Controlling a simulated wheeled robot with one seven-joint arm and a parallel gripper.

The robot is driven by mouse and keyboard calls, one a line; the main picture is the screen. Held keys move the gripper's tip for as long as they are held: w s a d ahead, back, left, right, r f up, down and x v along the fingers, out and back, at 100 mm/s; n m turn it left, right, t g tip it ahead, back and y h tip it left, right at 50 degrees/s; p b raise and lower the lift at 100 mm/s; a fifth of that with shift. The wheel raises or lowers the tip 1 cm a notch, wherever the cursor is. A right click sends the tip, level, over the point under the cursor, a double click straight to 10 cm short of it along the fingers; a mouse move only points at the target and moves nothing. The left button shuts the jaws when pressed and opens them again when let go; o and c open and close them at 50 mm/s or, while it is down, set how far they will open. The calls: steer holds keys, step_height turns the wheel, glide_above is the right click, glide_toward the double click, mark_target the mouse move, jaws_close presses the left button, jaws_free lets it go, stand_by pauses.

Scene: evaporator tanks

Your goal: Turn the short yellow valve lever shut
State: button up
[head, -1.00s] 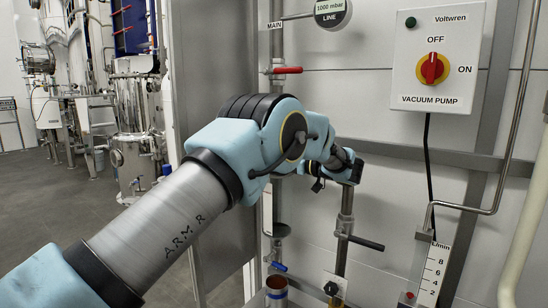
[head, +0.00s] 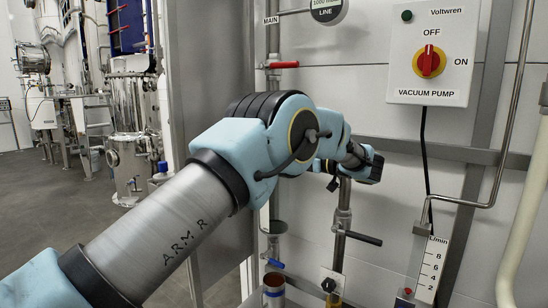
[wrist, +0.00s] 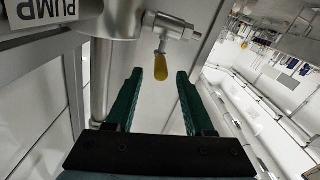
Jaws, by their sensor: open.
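The short yellow valve lever (wrist: 161,67) hangs down from a steel valve (wrist: 172,24) on a pipe in the wrist view. My gripper (wrist: 158,76) is open, with its two green fingers spread and nothing held. The lever shows in line with the gap between the fingertips, at their far end; whether it is inside the gap or just beyond it, I cannot tell. In the head view the end of my arm (head: 368,168) is in front of the wall panel, and the yellow lever is not visible there.
A red-handled valve (head: 284,65) is at upper left of the panel. The vacuum pump switch box (head: 432,85) is at upper right. A black-handled lever (head: 362,238) sits on the pipe below my arm. A flow tube (head: 431,265) stands at lower right.

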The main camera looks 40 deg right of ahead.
steer(key=shift+b+v, duration=0.5)
steer(key=shift+v, duration=2.1)
